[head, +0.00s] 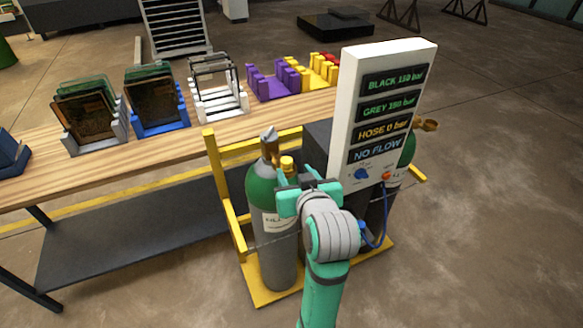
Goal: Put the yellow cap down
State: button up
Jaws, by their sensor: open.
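A small yellow cap (287,163) shows just beyond my gripper (295,185), beside the valve of the front gas cylinder (277,262). This cylinder has a green shoulder, a grey body and a white label. My gripper is open, in front of the cylinder's upper part. Its fingertips are partly hidden, and I cannot tell whether the cap touches them, the valve or both. A second cylinder stands at the right, mostly behind the white gauge panel (350,100), with its brass valve (428,125) showing.
The panel reads NO FLOW and HOSE 0 bar; a blue hose (384,225) hangs below it. The cylinders stand in a yellow rack (225,190). A wooden bench (160,150) behind bears several coloured holders. Bare bench shows along its front edge. Open floor lies right.

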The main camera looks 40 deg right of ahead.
jog(key=shift+s+a+r, duration=0.3)
jog(key=shift+s, duration=0.3)
jog(key=shift+f, duration=0.1)
jog(key=s+a+f+n+t+y, duration=0.1)
jog(key=s+a+f, duration=0.1)
jog(key=a+f, duration=0.8)
jog(key=s+a+f+y, duration=0.1)
jog(key=s+a+f, duration=0.1)
jog(key=a+f, duration=0.75)
jog(key=s+a+f+n+y, duration=0.1)
jog(key=s+a, duration=0.3)
jog(key=s, duration=0.3)
jog(key=s+a+f+n+t+y, duration=0.1)
jog(key=s+a, duration=0.3)
jog(key=s, duration=0.4)
jog(key=s+a+f+n+t+y, duration=0.1)
jog(key=s+a+f+n, duration=0.1)
jog(key=s+a, duration=0.3)
jog(key=s, duration=0.3)
jog(key=shift+s+f+y, duration=0.25)
jog(key=shift+y, duration=0.15)
